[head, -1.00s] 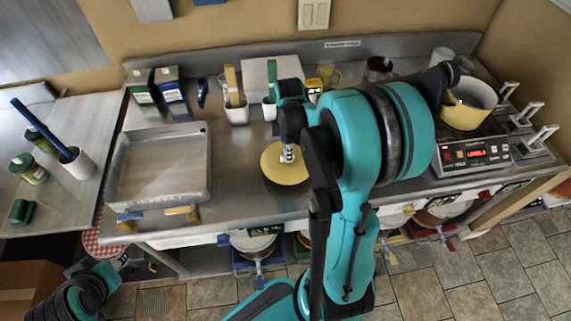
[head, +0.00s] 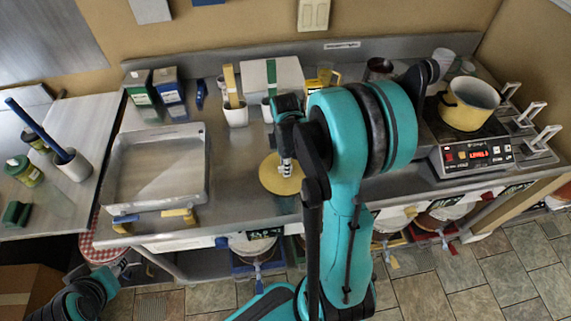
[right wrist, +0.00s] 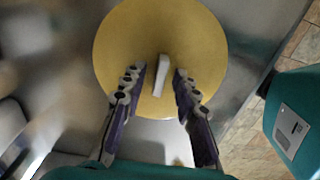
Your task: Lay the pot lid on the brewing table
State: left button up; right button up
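The pot lid (head: 272,178) is a flat yellow disc lying on the bare steel top of the brewing table (head: 236,185), near its front edge. It fills the upper middle of the right wrist view (right wrist: 125,45), with its pale bar handle (right wrist: 163,76) at its centre. My right gripper (head: 286,168) is right above the lid. In the right wrist view its two fingers (right wrist: 158,80) stand apart on either side of the handle, with gaps to it. My left arm shows at the lower left; its gripper is too dark and small there to read.
A steel tray (head: 113,190) stands on the left of the table. White cups (head: 236,117) with coloured handles stand behind the lid. A yellow pot (head: 470,118) sits on the burner with a red display (head: 480,154) at right. Buckets (head: 252,245) hang under the front edge.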

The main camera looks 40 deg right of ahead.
jog(key=shift+r, duration=0.15)
jog(key=shift+r+p, duration=0.3)
jog(key=shift+r, duration=0.05)
notch_tip(320, 180, up, 10)
jog(key=p, duration=0.3)
jog(key=s+a+r+m+t, duration=0.3)
jog(key=a+m, duration=0.3)
jog(key=a, duration=0.2)
jog(key=s+a+r+m+t, duration=0.3)
jog(key=a+m, duration=0.3)
jog(key=a, duration=0.3)
jog(key=shift+r+t, duration=0.35)
jog(key=shift+t, duration=0.25)
notch_tip(320, 180, down, 6)
jog(key=b, duration=0.5)
jog(key=shift+b, duration=0.4)
